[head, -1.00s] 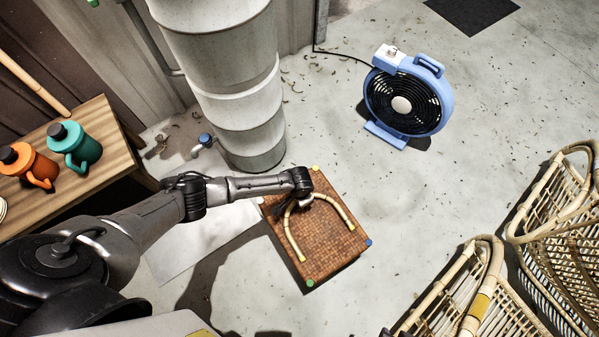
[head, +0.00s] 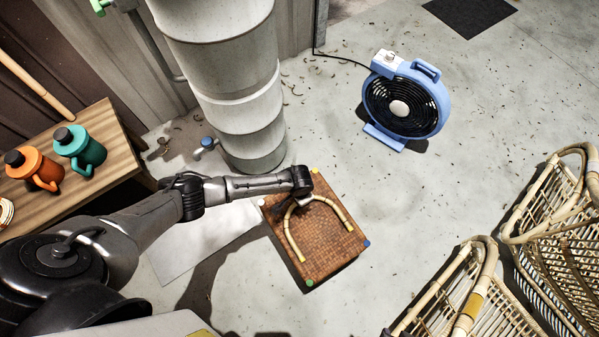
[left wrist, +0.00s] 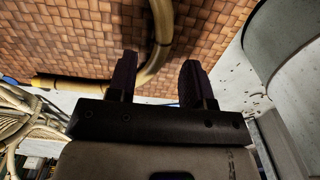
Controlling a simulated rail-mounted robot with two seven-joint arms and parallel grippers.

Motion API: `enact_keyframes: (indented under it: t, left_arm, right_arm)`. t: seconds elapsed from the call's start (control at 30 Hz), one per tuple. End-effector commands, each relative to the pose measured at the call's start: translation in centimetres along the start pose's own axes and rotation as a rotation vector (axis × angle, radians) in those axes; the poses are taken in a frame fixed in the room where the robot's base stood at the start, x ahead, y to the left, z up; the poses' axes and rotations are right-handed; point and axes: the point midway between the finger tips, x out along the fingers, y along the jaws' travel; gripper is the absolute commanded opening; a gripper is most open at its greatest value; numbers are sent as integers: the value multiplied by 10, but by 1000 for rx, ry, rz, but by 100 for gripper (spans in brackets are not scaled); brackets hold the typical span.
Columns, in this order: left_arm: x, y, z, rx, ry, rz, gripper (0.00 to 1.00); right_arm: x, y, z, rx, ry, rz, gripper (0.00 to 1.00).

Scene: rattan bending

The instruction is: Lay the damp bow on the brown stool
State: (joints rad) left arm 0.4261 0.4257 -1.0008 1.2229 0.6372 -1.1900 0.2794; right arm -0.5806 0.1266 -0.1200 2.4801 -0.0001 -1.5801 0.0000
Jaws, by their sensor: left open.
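The damp bow (head: 291,236) is a pale, U-shaped rattan piece lying on the woven top of the brown stool (head: 322,239). Its bend is toward the back left, and its two legs point toward the front and right. My left gripper (head: 298,202) is at the bend, and my wrist partly hides it there. In the left wrist view, my left gripper (left wrist: 157,78) has its two dark fingers apart, with the bow (left wrist: 162,42) passing at the gap between them. I cannot tell whether a finger touches it. My right gripper is not in view.
A blue fan (head: 405,103) stands behind on the floor. Rattan baskets (head: 475,290) are at the right. A tall pale cylinder (head: 240,100) stands behind the stool. A wooden table (head: 105,130) with orange and teal jugs is at the left. Floor right of the stool is clear.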

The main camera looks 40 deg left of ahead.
Motion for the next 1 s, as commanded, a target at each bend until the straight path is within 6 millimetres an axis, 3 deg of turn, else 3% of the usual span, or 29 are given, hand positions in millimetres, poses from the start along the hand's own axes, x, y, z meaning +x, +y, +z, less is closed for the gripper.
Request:
enact_keyframes:
  t: [0.03,0.2,0.47,0.57,0.67,0.8,0.9,1.0]
  left_arm:
    - [-13,0,0,0,0,0,47]
    - [-35,0,0,0,0,0,47]
    - [-41,3,1,2,0,4,47]
    - [-43,22,5,22,14,30,47]
    - [-51,58,16,55,46,79,47]
    - [-81,111,38,85,129,151,47]
    - [-110,128,57,67,196,171,47]
    - [-139,128,81,25,250,160,47]
  right_arm:
    - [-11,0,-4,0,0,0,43]
    - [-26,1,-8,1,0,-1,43]
    - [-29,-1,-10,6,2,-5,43]
    - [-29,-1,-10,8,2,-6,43]
    - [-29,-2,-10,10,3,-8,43]
    - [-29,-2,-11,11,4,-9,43]
    - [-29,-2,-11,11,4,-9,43]
    - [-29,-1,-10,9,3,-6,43]
